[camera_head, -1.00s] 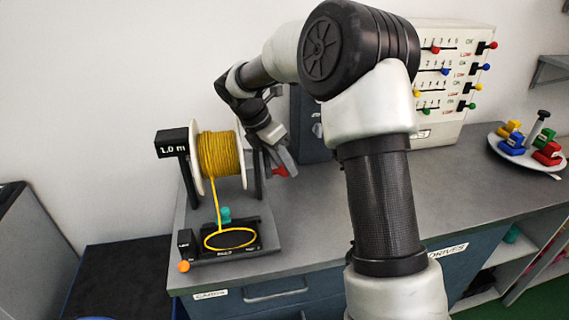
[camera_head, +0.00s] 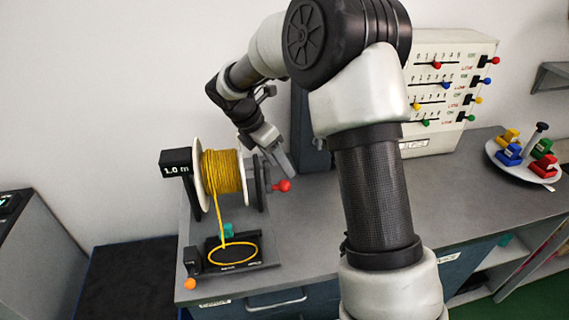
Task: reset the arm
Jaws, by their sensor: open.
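My arm rises through the middle of the head view and bends over to the left. My gripper (camera_head: 278,160) is at its end, pointing down and to the right, just right of the yellow cable spool. It is open and I see nothing held in it. A red knob (camera_head: 283,186) on the spool's crank side shows just below the fingertips, apart from them as far as I can tell. The yellow spool (camera_head: 222,172) sits on its stand, with a "1.0 m" display (camera_head: 176,162) at its left.
A yellow cable loop (camera_head: 233,253) lies on the black plate before the spool. A panel with coloured sliders (camera_head: 440,95) stands behind my arm. A plate (camera_head: 497,157) with coloured blocks is at the right. The grey bench top (camera_head: 470,195) right of my arm is clear.

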